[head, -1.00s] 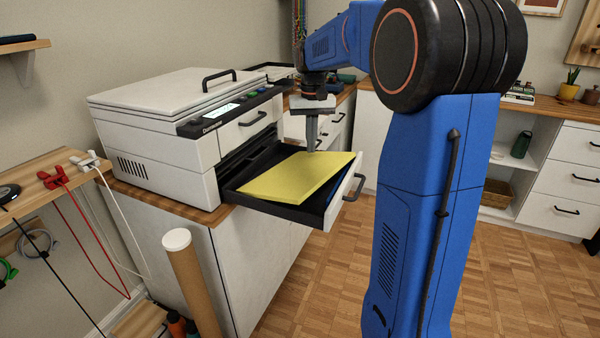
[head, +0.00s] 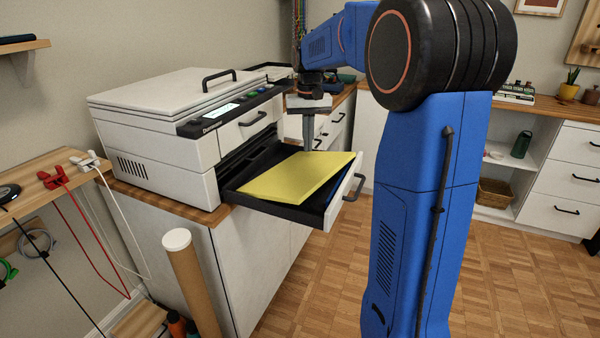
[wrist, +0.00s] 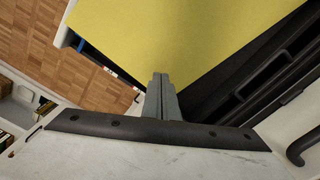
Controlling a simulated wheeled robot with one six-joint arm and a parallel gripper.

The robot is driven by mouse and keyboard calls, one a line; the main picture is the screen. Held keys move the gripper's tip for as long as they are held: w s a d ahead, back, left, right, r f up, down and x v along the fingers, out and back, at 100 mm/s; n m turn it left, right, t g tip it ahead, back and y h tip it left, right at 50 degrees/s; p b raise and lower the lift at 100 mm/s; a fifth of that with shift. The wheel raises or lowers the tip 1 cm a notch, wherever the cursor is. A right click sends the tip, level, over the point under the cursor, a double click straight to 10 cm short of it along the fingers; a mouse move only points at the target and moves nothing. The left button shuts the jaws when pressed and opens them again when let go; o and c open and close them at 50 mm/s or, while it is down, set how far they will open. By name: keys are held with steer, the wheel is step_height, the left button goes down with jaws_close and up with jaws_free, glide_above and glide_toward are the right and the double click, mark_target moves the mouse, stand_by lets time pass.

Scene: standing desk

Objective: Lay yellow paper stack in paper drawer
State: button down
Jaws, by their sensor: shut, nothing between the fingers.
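The yellow paper stack (head: 297,177) lies in the open paper drawer (head: 254,203) of the white printer, turned at an angle to the drawer walls. Its right part looks raised, with something blue showing under its right edge. My gripper (head: 308,149) points down at the back edge of the drawer, just behind the stack. In the wrist view my gripper (wrist: 163,78) is shut and empty, its tips by the edge of the yellow stack (wrist: 175,40). I cannot tell whether the tips touch the stack or drawer.
The printer (head: 165,125) stands on a wood-topped cabinet (head: 240,260). A cardboard tube (head: 190,280) stands in front of it. A side table with cables (head: 50,180) is at left. The floor (head: 520,290) at right is clear.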

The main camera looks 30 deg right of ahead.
steer(key=shift+w+a, duration=0.35)
steer(key=shift+w, duration=0.35)
stand_by(0.7)
steer(key=shift+r, duration=3)
steer(key=shift+s, duration=0.1)
